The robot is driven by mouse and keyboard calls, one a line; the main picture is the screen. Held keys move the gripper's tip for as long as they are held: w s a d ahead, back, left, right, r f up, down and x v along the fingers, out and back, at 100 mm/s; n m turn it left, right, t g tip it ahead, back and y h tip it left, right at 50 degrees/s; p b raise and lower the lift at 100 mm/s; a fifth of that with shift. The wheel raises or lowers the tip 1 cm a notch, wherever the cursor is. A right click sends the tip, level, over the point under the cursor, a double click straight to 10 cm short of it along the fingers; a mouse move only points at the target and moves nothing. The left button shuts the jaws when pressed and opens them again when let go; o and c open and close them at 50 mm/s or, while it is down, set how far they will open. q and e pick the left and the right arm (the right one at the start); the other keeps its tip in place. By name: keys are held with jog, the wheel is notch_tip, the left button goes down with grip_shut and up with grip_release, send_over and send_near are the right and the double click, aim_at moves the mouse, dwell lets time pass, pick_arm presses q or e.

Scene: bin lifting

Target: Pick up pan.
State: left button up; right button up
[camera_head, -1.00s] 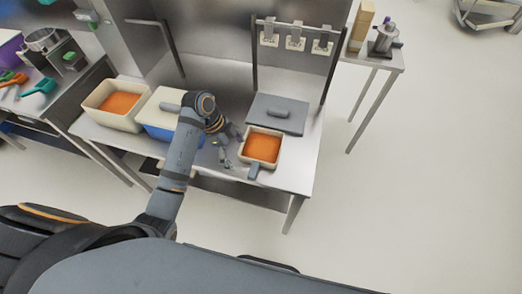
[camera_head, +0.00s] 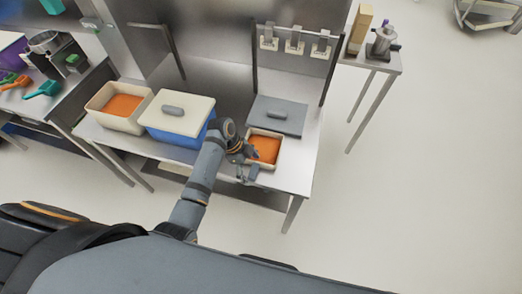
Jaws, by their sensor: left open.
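The pan (camera_head: 280,160) is a cream rectangular dish with orange contents and a grey handle towards me. It sits near the front right of the metal table. My left gripper (camera_head: 246,172) is at the pan's front left corner, over or beside the handle. It is open. The gripper and wrist partly hide the pan's left side and handle, and I cannot tell whether the fingers touch the handle. My right gripper is out of view.
A grey lid (camera_head: 277,114) lies just behind the pan. A blue bin with a cream lid (camera_head: 178,117) and a cream bin with orange contents (camera_head: 120,107) stand to the left. A metal rack with hanging items (camera_head: 294,42) rises behind. The floor at right is clear.

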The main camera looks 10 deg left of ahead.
pick_arm(q)
jog(key=shift+d+f, duration=0.15)
jog(key=shift+f, duration=0.3)
jog(key=c, duration=1.2)
jog(key=shift+r, duration=0.15)
jog(key=shift+c, duration=0.2)
jog(key=shift+w+r, duration=0.1)
jog(key=shift+r, duration=0.15)
jog(key=r, duration=0.1)
jog(key=r+b, duration=0.1)
jog(key=r, duration=0.1)
jog(key=shift+s, duration=0.35)
jog(key=s+a+r+b, duration=0.1)
jog(key=s+a+r, duration=0.3)
jog(key=s+r, duration=0.5)
jog(key=shift+s+a+r+b, duration=0.2)
jog(key=shift+s+b, duration=0.1)
jog(key=shift+s, duration=1.6)
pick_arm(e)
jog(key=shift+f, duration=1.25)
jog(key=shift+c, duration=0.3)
